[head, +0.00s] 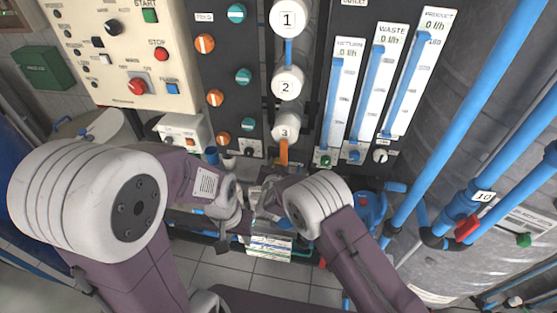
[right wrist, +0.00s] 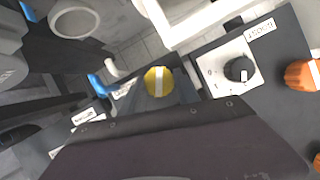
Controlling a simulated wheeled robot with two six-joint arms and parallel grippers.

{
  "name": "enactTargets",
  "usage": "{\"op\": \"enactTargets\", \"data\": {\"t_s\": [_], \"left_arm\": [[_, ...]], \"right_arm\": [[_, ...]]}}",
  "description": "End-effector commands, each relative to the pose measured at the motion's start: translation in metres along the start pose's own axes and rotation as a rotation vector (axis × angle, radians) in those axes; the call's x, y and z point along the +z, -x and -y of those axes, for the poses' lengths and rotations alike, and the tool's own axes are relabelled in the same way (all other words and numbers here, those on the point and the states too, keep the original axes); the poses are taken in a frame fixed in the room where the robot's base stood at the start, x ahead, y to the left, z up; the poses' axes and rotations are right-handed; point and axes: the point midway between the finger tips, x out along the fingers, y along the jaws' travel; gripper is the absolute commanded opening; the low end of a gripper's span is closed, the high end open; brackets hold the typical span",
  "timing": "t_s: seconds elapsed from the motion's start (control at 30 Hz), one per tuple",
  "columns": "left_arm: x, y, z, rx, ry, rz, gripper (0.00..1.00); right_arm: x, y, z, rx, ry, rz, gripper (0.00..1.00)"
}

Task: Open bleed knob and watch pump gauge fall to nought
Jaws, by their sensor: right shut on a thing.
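A round yellow knob (right wrist: 160,81) with a white stripe shows in the right wrist view, right at the front of my right gripper (right wrist: 160,95). The gripper is shut on it; its fingertips are mostly hidden. A small label stands beside the knob, too blurred to read. In the head view my right gripper (head: 268,195) is low in front of the panel, below the housing marked 3, and the knob cannot be made out there. My left gripper (head: 226,238) hangs low to its left; its jaws are too small to read. I cannot pick out the pump gauge.
A black knob (right wrist: 240,70) on a white plate and an orange knob (right wrist: 300,74) are close by. Housing 3 (head: 285,127) stands above the grippers. Flow tubes (head: 392,80) and blue pipes (head: 470,120) are to the right. A control box (head: 120,85) is at upper left.

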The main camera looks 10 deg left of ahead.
Motion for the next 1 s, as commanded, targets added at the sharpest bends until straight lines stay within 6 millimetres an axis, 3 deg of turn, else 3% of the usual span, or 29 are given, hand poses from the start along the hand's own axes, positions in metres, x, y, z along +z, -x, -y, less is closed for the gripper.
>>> {"op": "enactTargets", "data": {"t_s": [0.2,0.77,0.8,0.87,1.0], "left_arm": [[-0.0013,0.0125,-0.0002,0.0,0.0,0.0,0.36],[-0.0015,0.0146,-0.0003,0.0,0.0,0.0,0.36],[-0.0015,0.0146,-0.0003,0.0,0.0,0.0,0.36],[-0.0015,0.0146,-0.0003,0.0,0.0,0.0,0.36],[-0.0015,0.0146,-0.0003,0.0,0.0,0.0,0.36]], "right_arm": [[-0.0009,0.0006,0.0008,0.031,0.074,0.0,0.0],[0.0004,-0.0001,0.0007,0.044,0.106,-0.001,0.0],[0.0004,-0.0001,0.0006,0.044,0.106,-0.001,0.4],[0.0004,-0.0001,0.0007,0.044,0.106,-0.001,0.57],[0.0002,-0.0002,0.0007,0.043,0.106,-0.001,0.59]]}}
